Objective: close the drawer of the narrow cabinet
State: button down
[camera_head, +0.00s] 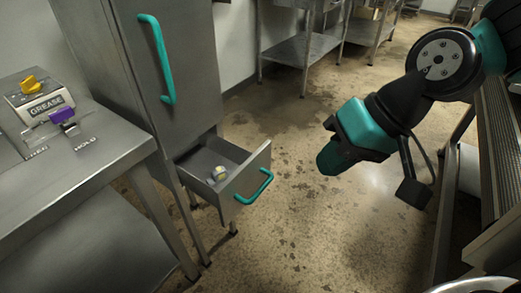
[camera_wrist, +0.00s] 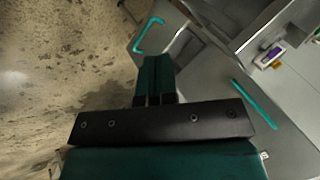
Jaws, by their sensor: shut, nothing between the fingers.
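The narrow metal cabinet (camera_head: 165,60) stands left of centre in the head view, with a tall teal door handle (camera_head: 158,58). Its drawer (camera_head: 243,185) is pulled out below the door and has a teal handle (camera_head: 255,188) on its front.
A metal table (camera_head: 90,150) with a box labelled GREASE (camera_head: 42,106) and a purple-topped piece (camera_head: 62,116) stands at the left. Metal shelving (camera_head: 300,48) is at the back. The speckled floor between the drawer and my arm is clear.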

jog(key=w+d+f+m+t+y, duration=0.1)
jog(key=w+f+m+t, duration=0.4)
jog(key=w+f+m, duration=0.6)
jog(key=b, duration=0.2)
send_near(260, 155)
jog(key=shift+n, duration=0.3)
jog(key=x, duration=0.6)
jog(key=shift+d+f, duration=0.2)
jog(key=shift+f, duration=0.1)
jog(key=shift+w+a, duration=0.2)
jog(key=shift+a, duration=0.1)
